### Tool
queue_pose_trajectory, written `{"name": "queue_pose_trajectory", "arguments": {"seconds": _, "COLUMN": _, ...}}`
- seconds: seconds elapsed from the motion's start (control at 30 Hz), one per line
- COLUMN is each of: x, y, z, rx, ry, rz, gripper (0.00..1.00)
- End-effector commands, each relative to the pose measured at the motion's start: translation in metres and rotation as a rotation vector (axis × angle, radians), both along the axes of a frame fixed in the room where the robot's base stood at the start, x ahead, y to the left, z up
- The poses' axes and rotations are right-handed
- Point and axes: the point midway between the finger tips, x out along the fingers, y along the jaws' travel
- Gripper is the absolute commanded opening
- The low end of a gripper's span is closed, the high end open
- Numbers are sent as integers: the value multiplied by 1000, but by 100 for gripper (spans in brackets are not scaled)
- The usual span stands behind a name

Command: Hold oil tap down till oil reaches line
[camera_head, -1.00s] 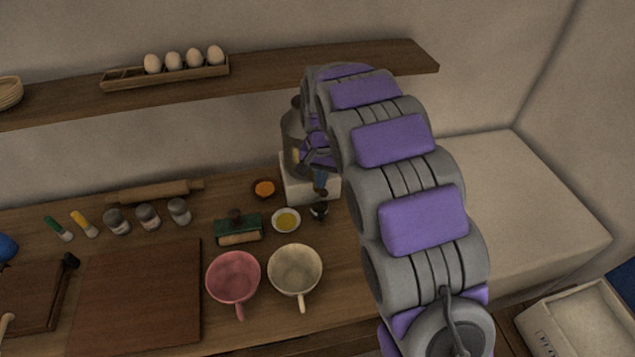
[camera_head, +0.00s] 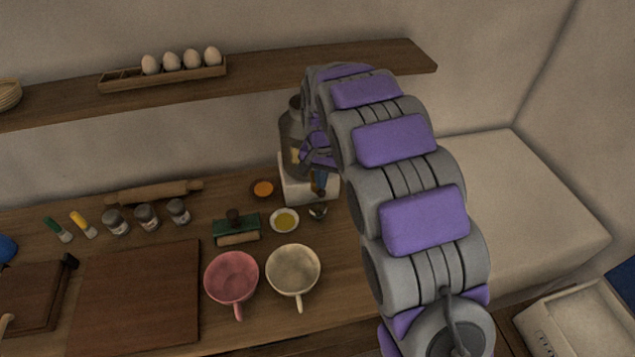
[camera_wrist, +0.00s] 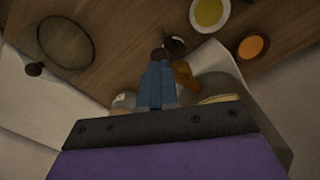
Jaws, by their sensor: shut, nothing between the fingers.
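The oil can (camera_head: 292,130), a grey metal vessel, stands on a white block (camera_head: 296,192) at the back of the counter, partly behind my arm. A small dark cup (camera_head: 317,211) stands on the counter just in front of the block. My gripper (camera_wrist: 158,62) is shut, with its blue fingers together and pointing down over the block's front edge. In the wrist view an orange-brown piece (camera_wrist: 185,76), perhaps the tap, is right beside the fingers; I cannot tell whether they touch it. The cup's oil level and line are not readable.
A bowl of yellow liquid (camera_head: 285,220) and a bowl of orange powder (camera_head: 263,189) stand close to the block's left. A pink cup (camera_head: 232,277) and a cream cup (camera_head: 293,272) stand in front. A shelf (camera_head: 270,75) runs above.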

Motion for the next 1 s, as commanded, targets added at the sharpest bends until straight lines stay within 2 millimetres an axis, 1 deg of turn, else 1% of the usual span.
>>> {"name": "queue_pose_trajectory", "arguments": {"seconds": 0.47, "x": 0, "y": 2, "z": -2, "rx": -3, "ry": 1, "rz": 0, "gripper": 0}}
{"name": "queue_pose_trajectory", "arguments": {"seconds": 1.0, "x": -1, "y": 1, "z": -25, "rx": -2, "ry": 1, "rz": 0, "gripper": 0}}
